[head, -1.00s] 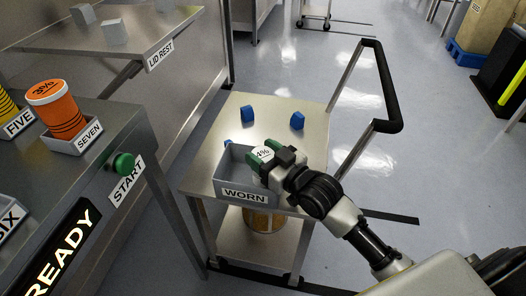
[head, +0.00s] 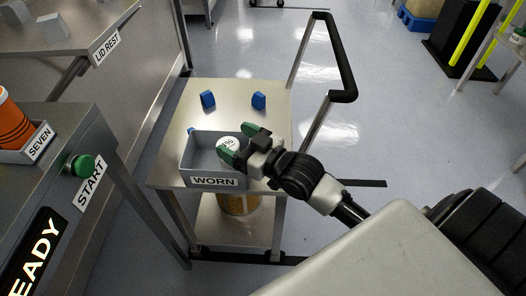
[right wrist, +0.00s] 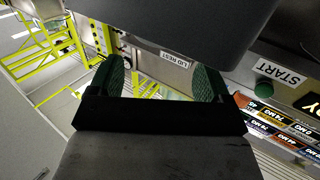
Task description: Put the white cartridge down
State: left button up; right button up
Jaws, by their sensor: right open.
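The white cartridge (head: 228,145) shows its round white top with a dark percent marking at the right side of the grey bin marked WORN (head: 214,182). Its lower part is hidden by the bin and a finger. My right gripper (head: 242,144) is open, its green fingertips beside the cartridge at the bin's right end. I cannot tell whether a finger still touches it. In the right wrist view, the green fingers (right wrist: 160,82) stand apart, and I cannot make out the cartridge between them. My left gripper is not in view.
The bin stands on a steel cart (head: 180,110) with blue blocks (head: 208,99) and a black-gripped handle (head: 343,60). A drum (head: 238,203) sits on its lower shelf. At left is a bench with a green START button (head: 82,165) and an orange cylinder (head: 12,122).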

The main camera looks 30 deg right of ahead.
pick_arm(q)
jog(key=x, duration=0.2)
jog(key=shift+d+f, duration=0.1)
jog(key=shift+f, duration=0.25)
pick_arm(e)
jog(key=v, duration=0.8)
jog(key=shift+s, duration=0.3)
jog(key=shift+d, duration=0.1)
